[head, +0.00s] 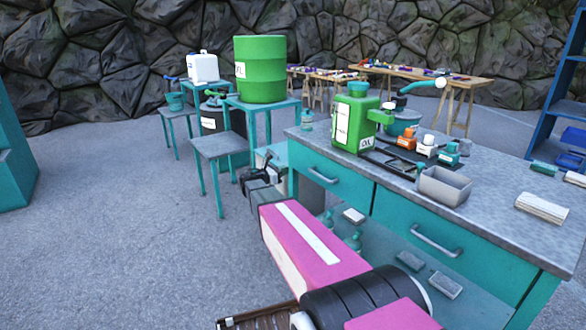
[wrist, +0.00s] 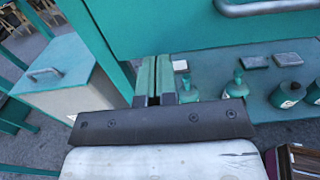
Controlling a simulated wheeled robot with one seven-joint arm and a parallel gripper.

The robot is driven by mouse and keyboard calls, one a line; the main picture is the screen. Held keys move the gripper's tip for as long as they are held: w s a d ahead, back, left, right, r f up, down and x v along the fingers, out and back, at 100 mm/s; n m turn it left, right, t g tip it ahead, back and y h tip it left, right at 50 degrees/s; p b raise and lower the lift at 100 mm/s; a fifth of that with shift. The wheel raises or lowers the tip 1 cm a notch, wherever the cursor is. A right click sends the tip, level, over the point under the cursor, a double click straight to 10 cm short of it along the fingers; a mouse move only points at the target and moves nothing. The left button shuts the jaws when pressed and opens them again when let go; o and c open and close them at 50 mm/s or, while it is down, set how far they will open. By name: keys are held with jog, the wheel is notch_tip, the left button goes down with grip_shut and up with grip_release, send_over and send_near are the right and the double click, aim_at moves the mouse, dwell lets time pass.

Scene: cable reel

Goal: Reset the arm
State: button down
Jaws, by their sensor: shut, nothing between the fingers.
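My gripper (head: 262,170) is at the end of my pink arm, in front of the left end of the teal workbench (head: 405,235). In the wrist view its two fingers (wrist: 153,77) are close together with nothing between them. The fingers point toward the bench's teal front and its open lower shelf (wrist: 215,85). I cannot tell the exact gap between the fingertips and the bench. My arm hides part of the bench's lower front in the head view.
On the bench stand a green oil can (head: 352,122), a grey open box (head: 444,186) and small bottles. A green drum (head: 260,70) stands on a teal stand to the left. Small bottles (wrist: 237,86) stand on the lower shelf. The floor at left (head: 110,240) is clear.

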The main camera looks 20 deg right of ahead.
jog(key=v, duration=0.5)
jog(key=s+f+m+g+y, duration=0.4)
jog(key=s+f+m+y, duration=0.65)
jog(key=s, duration=0.55)
jog(key=s+a+f+m+g+y, duration=0.1)
jog(key=s+a+f+m+y, duration=0.3)
jog(key=s+m, duration=0.7)
jog(key=a+y, duration=0.2)
jog(key=a, duration=0.1)
jog(key=shift+s+a+f+g+y, duration=0.2)
jog(key=shift+a+f+g+y, duration=0.1)
jog(key=shift+f+y, duration=0.05)
